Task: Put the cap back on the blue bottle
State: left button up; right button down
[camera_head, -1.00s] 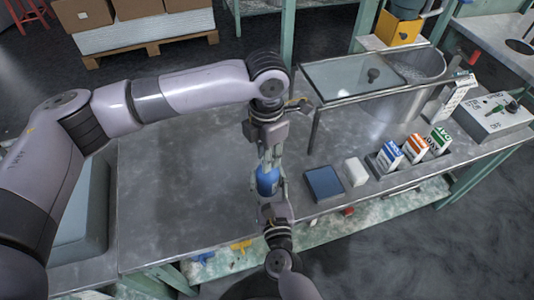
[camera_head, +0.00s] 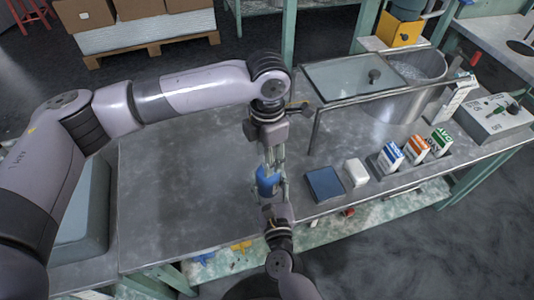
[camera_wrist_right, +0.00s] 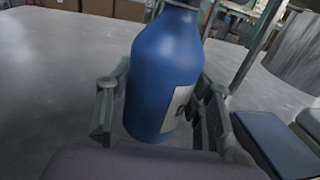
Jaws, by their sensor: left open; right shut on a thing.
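The blue bottle (camera_head: 267,183) stands upright above the metal bench between my two grippers in the head view. It fills the middle of the right wrist view (camera_wrist_right: 166,75), with a pale label on its right side. My right gripper (camera_head: 270,190) is shut on the bottle's body from the near side, with one finger on each side of it in the wrist view. My left gripper (camera_head: 271,162) points down over the bottle's top, open, with its fingers around or just above the neck. I cannot make out the cap; the left fingers hide the bottle's top.
A dark blue box (camera_head: 324,184) and a white block (camera_head: 355,172) lie to the right of the bottle. Several small cartons (camera_head: 415,147) stand in a holder further right. The bench left of my grippers (camera_head: 180,185) is clear.

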pick_arm(q)
jog(key=shift+r, duration=2.25)
jog(key=shift+c, duration=0.4)
